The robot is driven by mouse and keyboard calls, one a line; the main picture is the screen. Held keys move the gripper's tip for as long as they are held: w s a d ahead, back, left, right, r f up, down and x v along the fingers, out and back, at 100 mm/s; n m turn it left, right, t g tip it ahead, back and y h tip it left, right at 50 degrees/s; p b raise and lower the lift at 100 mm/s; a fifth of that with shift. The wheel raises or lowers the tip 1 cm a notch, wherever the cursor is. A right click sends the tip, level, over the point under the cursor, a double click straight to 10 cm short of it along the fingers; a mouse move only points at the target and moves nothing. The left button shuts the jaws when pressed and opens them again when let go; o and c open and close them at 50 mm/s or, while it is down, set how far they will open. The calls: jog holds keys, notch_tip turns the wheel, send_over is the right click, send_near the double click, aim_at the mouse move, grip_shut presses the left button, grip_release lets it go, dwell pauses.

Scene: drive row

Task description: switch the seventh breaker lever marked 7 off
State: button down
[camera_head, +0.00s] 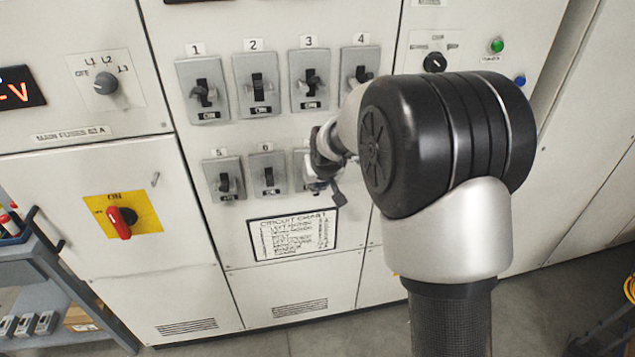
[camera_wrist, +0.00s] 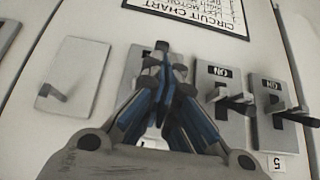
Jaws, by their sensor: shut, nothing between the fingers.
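The seventh breaker is a grey plate in the lower row, right of breaker 6 (camera_head: 268,175). In the head view only a strip of its plate (camera_head: 299,172) shows; my gripper (camera_head: 328,170) covers the rest and its label. In the wrist view, turned upside down, my gripper (camera_wrist: 172,82) is shut and empty in front of this plate (camera_wrist: 135,70). The fingertips are close to the lever area; I cannot tell if they touch the lever. The lever's position is hidden behind the fingers.
Breaker 5 (camera_wrist: 270,100) and breaker 6 stand beside it, their levers sticking out and ON showing in the wrist view. A plain plate (camera_wrist: 75,75) with a small peg is on the other side. Breakers 1 to 4 (camera_head: 254,84) are above; the circuit chart (camera_head: 293,235) is below.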

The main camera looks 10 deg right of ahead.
jog(key=shift+w+r, duration=0.1)
jog(key=shift+r, duration=0.25)
jog(key=shift+r+p, duration=0.6)
